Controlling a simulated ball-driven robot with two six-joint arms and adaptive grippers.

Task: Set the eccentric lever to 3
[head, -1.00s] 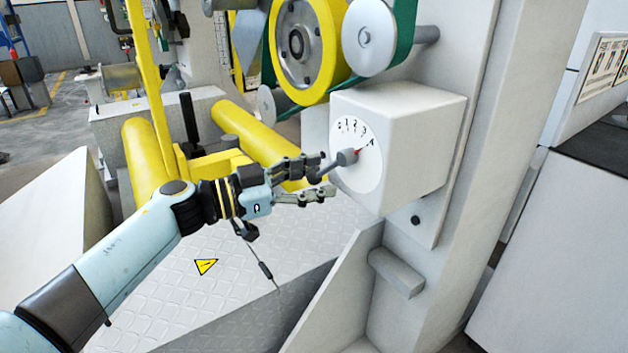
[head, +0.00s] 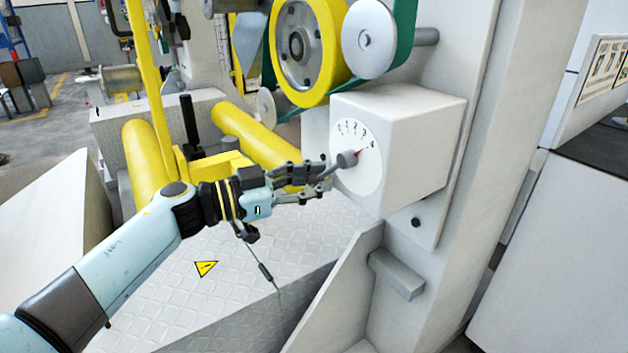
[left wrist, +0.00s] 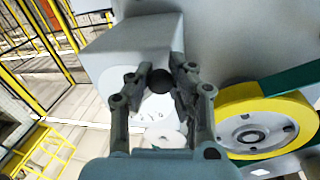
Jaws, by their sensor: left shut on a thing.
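The eccentric lever (head: 346,159) is a grey knob with an arm, mounted on the round white dial (head: 371,179) of a white box (head: 420,140). My left gripper (head: 323,180) is shut on the lever's arm, which sticks out to the lower left of the knob. In the left wrist view the fingers (left wrist: 162,82) close around the dark round end of the lever, with the dial partly hidden behind them. My right gripper is not in view.
A yellow roller (head: 297,45) and a green belt (head: 403,35) sit above the box. Yellow cylinders (head: 255,140) lie behind my left arm. A grey block (head: 397,274) juts out below the box. A textured floor plate (head: 220,280) lies beneath the arm.

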